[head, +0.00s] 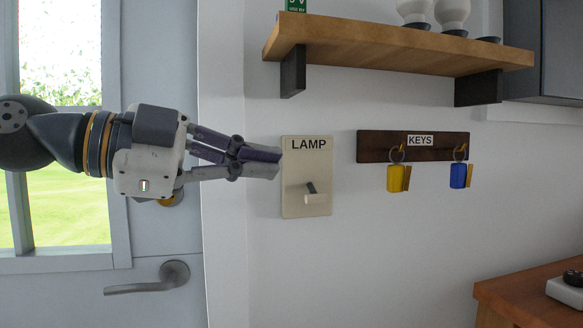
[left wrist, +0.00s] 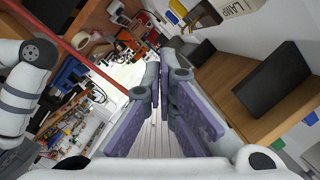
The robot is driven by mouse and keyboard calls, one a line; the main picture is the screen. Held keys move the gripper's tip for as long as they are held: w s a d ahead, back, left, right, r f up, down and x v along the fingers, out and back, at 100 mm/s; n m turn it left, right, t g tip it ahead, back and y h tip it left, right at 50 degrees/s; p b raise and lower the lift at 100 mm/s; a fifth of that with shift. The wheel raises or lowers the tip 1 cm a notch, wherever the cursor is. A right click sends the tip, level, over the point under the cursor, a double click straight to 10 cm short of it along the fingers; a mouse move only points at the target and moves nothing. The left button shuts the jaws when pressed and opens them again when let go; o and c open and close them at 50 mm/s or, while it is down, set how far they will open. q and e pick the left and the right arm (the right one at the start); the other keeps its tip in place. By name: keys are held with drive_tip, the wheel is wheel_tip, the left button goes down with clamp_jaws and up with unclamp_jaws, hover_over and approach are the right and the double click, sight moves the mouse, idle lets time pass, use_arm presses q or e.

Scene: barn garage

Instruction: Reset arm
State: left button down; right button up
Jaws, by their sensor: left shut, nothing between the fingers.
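My left gripper (head: 272,163) comes in from the left and points right, in front of the door edge and the left edge of the lamp switch plate. Its fingers are together, with nothing between them. In the left wrist view the purple-padded fingers (left wrist: 163,75) also show, close together and empty. The lamp plate (head: 306,205) is cream, labelled LAMP, with a small toggle handle (head: 314,199). I cannot tell whether the fingertips touch the plate. My right gripper is not in view.
A wooden shelf (head: 400,45) juts from the wall above. A dark key rack (head: 372,147) with yellow keys (head: 396,178) and blue keys (head: 458,176) hangs to the right. A door handle (head: 150,285) is below my arm. A wooden surface (head: 520,290) stands at lower right.

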use_arm(q)
drive_tip(key=shift+s+a+r, duration=0.1)
drive_tip(key=shift+s+a, duration=0.25)
drive_tip(key=shift+a, duration=0.1)
